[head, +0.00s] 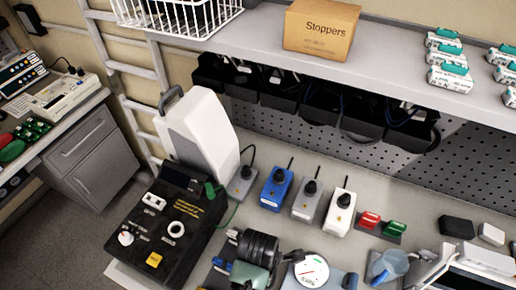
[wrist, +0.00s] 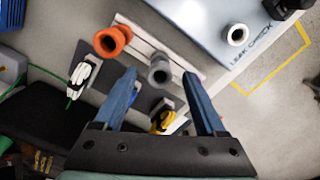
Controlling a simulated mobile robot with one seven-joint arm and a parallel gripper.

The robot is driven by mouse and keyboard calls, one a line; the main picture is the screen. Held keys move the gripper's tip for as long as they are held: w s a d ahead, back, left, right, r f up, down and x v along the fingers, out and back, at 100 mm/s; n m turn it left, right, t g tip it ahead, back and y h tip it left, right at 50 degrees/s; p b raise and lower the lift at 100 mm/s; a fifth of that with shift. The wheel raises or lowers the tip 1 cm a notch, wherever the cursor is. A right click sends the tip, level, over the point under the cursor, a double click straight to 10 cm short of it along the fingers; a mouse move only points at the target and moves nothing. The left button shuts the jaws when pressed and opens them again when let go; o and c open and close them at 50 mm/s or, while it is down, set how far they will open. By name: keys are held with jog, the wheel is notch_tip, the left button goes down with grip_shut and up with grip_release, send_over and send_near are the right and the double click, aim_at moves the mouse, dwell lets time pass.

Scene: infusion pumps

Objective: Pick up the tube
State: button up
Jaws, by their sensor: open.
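In the wrist view my gripper (wrist: 159,74) is open, with its two blue-grey fingers apart and nothing held between them. A grey hollow-ended piece (wrist: 159,72) shows between and beyond the fingertips. An orange hollow-ended piece (wrist: 112,41) stands to its left on the same pale ribbed plate (wrist: 143,35). I cannot tell for sure which piece is the tube. A yellow piece (wrist: 161,120) shows lower down between the fingers, partly hidden. I cannot make out my gripper in the head view.
In the wrist view a light box (wrist: 215,22) marked "LEAK CHECK" is at upper right, and a white connector (wrist: 82,73) lies at left. In the head view the bench holds a black console (head: 165,225), a blue box (head: 275,190) and a round gauge (head: 311,269); a shelf (head: 250,45) overhangs it.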

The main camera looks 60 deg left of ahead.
jog(key=shift+f+p, duration=0.65)
jog(key=shift+f, duration=2)
grip_shut()
